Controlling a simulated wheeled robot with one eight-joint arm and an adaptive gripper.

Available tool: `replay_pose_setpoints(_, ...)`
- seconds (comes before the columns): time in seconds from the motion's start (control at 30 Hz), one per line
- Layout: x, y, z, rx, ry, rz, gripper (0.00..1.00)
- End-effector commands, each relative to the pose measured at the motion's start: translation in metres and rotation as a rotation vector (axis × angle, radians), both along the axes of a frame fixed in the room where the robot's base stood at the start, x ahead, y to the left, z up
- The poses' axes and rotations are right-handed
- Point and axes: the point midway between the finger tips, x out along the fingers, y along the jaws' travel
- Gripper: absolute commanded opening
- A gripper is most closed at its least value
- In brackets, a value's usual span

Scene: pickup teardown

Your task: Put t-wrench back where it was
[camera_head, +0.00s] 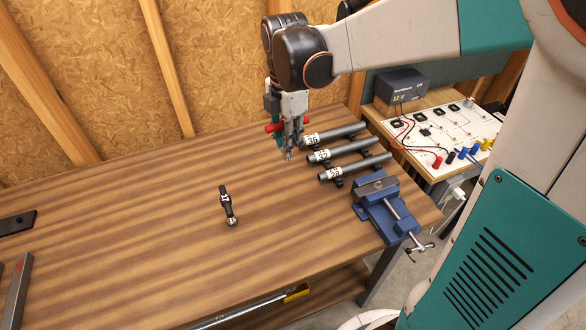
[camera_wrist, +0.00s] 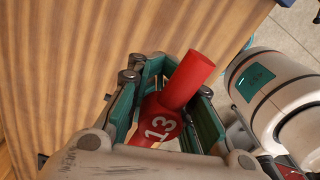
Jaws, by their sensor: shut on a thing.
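The t-wrench is red with a white 13 on its hub, and its handle bar (camera_wrist: 190,78) sits between my teal fingers in the wrist view. In the head view the red bar (camera_head: 273,127) sticks out sideways from my gripper (camera_head: 289,145), which is shut on it. My gripper is over the back of the wooden workbench (camera_head: 150,210), just left of the grey tubes. Most of the wrench's shaft is hidden by the fingers. I cannot tell whether its lower end touches the bench.
Several numbered grey tubes (camera_head: 345,154) lie on black holders right of my gripper. A blue vise (camera_head: 385,208) stands at the right edge. A short black tool (camera_head: 228,205) lies mid-bench. A circuit board (camera_head: 440,135) and 12 V box (camera_head: 401,86) stand behind right. The bench's left middle is clear.

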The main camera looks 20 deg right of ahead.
Motion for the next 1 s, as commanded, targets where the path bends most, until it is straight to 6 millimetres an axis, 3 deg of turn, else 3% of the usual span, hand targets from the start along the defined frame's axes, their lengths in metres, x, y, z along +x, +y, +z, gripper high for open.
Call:
replay_pose_setpoints(0.17,-0.003,0.003,-0.023,0.0,0.0,0.005,0.0)
replay_pose_setpoints(0.6,-0.001,0.002,-0.129,0.0,0.0,0.003,0.0)
replay_pose_setpoints(0.73,-0.001,0.002,-0.148,0.0,0.0,0.003,0.0)
replay_pose_setpoints(1.0,-0.001,0.002,-0.165,0.0,0.0,0.003,0.0)
